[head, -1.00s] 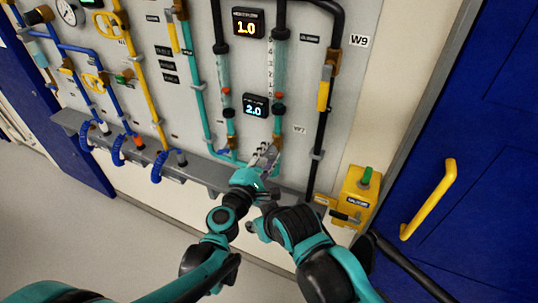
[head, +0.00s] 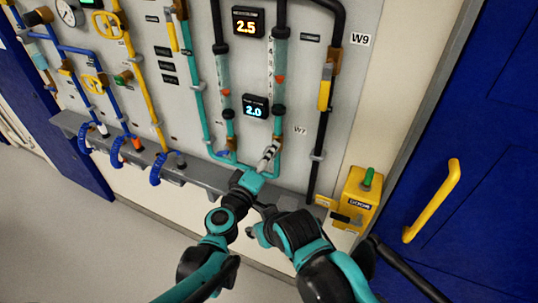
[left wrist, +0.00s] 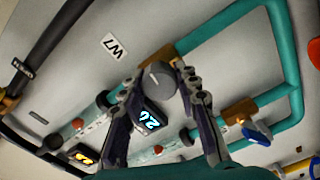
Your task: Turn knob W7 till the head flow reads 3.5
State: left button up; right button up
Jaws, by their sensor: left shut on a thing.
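Knob W7 is the round grey knob (left wrist: 158,76) beside the W7 label (left wrist: 114,46) in the left wrist view. My left gripper (left wrist: 160,84) has a finger on each side of it and is shut on it. In the head view the left gripper (head: 268,157) reaches the panel below the W7 label (head: 300,130) and hides the knob. The upper display (head: 247,21) reads 2.5 in orange. The lower display (head: 255,106) reads 2.0 in blue. Their small captions are too blurred to read.
Two clear flow tubes stand beside the displays, the right one (head: 279,70) above the gripper. A grey ledge (head: 205,178) runs under the panel. A yellow box (head: 357,195) with a green knob is at right, near a blue door (head: 480,170) with a yellow handle.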

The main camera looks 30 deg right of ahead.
pick_arm(q)
jog(key=shift+w+m, duration=0.1)
jog(key=shift+m, duration=0.7)
jog(key=o, duration=1.2)
jog(key=shift+d, duration=0.1)
jog(key=shift+c, duration=0.2)
notch_tip(320, 180, up, 10)
